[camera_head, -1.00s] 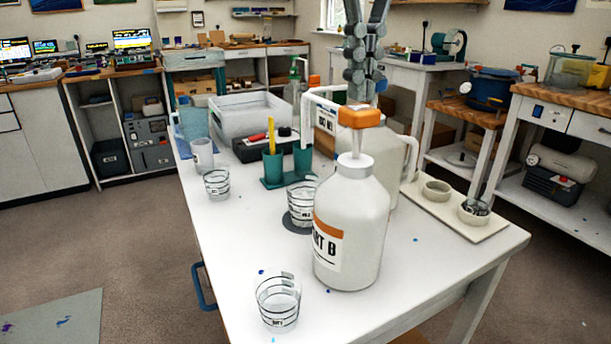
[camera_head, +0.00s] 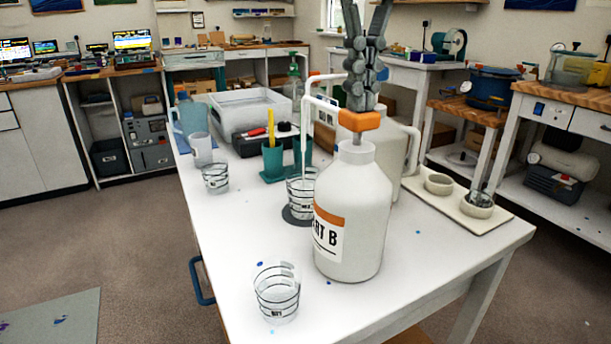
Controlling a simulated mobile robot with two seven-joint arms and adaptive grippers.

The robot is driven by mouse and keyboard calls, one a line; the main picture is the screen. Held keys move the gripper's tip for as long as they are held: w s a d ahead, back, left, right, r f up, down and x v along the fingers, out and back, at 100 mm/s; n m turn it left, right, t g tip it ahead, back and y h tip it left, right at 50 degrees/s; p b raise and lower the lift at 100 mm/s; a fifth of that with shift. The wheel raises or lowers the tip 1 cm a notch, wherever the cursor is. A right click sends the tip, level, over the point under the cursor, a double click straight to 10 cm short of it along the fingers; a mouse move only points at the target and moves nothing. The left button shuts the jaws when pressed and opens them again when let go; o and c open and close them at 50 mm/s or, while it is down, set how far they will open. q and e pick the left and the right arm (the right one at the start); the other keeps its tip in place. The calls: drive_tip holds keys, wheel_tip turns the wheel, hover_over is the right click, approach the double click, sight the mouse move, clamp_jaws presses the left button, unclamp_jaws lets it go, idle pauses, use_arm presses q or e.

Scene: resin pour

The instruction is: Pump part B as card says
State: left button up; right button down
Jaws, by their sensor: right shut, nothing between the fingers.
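The white Part B bottle (camera_head: 352,215) stands upright at the right front of the white table, with an orange band on its label. Its orange pump head (camera_head: 359,120) sits a short way above the neck. A white spout tube runs left from the head and down toward a clear banded cup (camera_head: 302,190) on a dark round disc (camera_head: 296,216). My right gripper (camera_head: 361,106) comes down from above, shut and empty. Its fingertips are at the top of the pump head and appear to touch it. My left gripper is out of view. I cannot make out a readable card.
Clear cups stand at the front (camera_head: 277,291) and left (camera_head: 215,177). A second white jug (camera_head: 396,150) stands behind the bottle. Teal holders (camera_head: 273,160), a grey bin (camera_head: 250,112) and a tray with round dishes (camera_head: 457,213) are farther back. The table's left front is mostly clear.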

drive_tip(key=shift+f, duration=0.5)
drive_tip(key=shift+r, duration=0.2)
wheel_tip(320, 180, up, 4)
drive_tip(key=p, duration=0.3)
drive_tip(key=shift+p, duration=0.3)
